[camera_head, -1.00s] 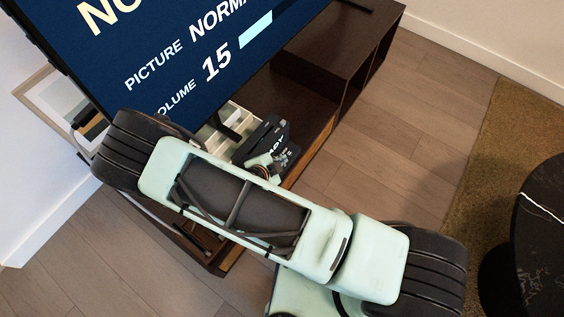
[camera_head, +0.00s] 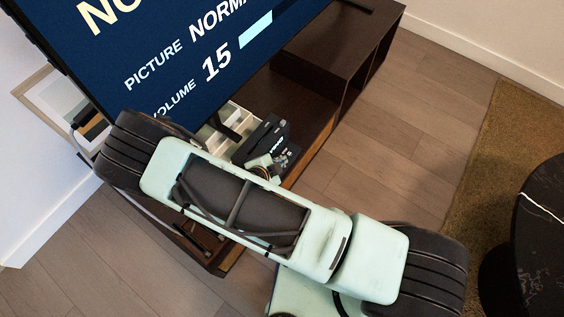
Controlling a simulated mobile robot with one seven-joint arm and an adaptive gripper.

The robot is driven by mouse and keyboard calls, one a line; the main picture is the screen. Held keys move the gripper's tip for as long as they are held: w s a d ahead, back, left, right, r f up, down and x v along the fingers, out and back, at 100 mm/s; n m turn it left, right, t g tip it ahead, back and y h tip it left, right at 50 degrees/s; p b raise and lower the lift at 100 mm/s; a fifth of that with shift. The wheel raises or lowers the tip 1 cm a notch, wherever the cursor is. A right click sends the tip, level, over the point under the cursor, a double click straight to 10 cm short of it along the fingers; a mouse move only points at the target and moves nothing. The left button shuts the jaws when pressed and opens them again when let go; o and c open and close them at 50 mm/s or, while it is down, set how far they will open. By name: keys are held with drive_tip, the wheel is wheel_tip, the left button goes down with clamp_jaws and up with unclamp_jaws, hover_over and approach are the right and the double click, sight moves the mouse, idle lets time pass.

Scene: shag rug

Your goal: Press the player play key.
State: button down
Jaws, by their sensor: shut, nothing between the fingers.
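The player (camera_head: 266,133) is a small dark box with a lit white word on its face. It stands on the dark cabinet below the big screen. A small pale end part of my arm, by my gripper (camera_head: 264,165), shows close against the player's lower left side in the picture. My gripper is shut and empty. Its fingertips are hard to make out against the dark player, and I cannot tell whether they touch it. The play key cannot be told apart at this size. My large pale arm link hides part of the area below.
The big blue screen (camera_head: 190,55) rises behind, showing picture and volume text. The cabinet (camera_head: 300,100) has open compartments at the right. A dark round table (camera_head: 545,225) stands at the far right on a brown rug (camera_head: 490,180). Wood floor between is clear.

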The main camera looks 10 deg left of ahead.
sight(276, 143)
drive_tip(key=shift+r+p, duration=0.65)
drive_tip(key=shift+r, duration=0.1)
wheel_tip(276, 143, up, 5)
drive_tip(key=p, duration=0.5)
idle(0.4)
